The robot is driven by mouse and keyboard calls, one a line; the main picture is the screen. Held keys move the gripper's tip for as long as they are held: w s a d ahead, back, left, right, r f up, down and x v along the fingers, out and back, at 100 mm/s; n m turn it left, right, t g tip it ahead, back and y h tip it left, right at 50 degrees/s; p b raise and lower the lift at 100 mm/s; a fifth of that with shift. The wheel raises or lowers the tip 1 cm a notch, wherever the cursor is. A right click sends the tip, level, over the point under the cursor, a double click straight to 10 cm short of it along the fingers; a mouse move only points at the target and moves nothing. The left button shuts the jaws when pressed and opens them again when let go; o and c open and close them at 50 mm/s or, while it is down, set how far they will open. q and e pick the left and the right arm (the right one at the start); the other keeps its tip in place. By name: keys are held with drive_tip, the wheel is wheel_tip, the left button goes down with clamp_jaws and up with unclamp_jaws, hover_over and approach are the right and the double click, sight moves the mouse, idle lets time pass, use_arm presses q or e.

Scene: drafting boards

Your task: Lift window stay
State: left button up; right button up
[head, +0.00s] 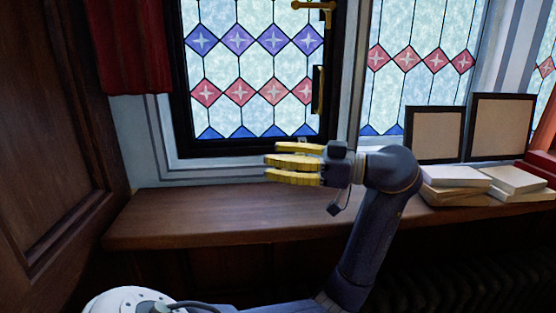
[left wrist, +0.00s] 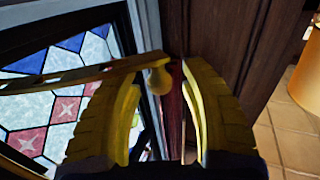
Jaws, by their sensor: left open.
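The window stay shows in the left wrist view as a brass bar (left wrist: 100,72) running in from the left edge, with a rounded knob (left wrist: 158,80) at its right end. My left gripper (head: 272,161) has yellow ribbed fingers and is in front of the window's bottom frame in the head view, pointing left. In the left wrist view the left gripper (left wrist: 163,78) is open, with the knob between its fingertips. I cannot tell whether a finger touches the stay. In the head view the stay is mostly hidden behind the gripper. My right gripper is not in view.
The stained-glass window (head: 250,65) sits in a black frame with a brass fitting (head: 313,8) at top. Below is a wooden sill (head: 200,215), bare on the left. A red curtain (head: 127,45) and wood panel (head: 45,150) bound the left.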

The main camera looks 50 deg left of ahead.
use_arm(q)
drive_tip(key=shift+o, duration=0.2)
clamp_jaws()
idle(0.4)
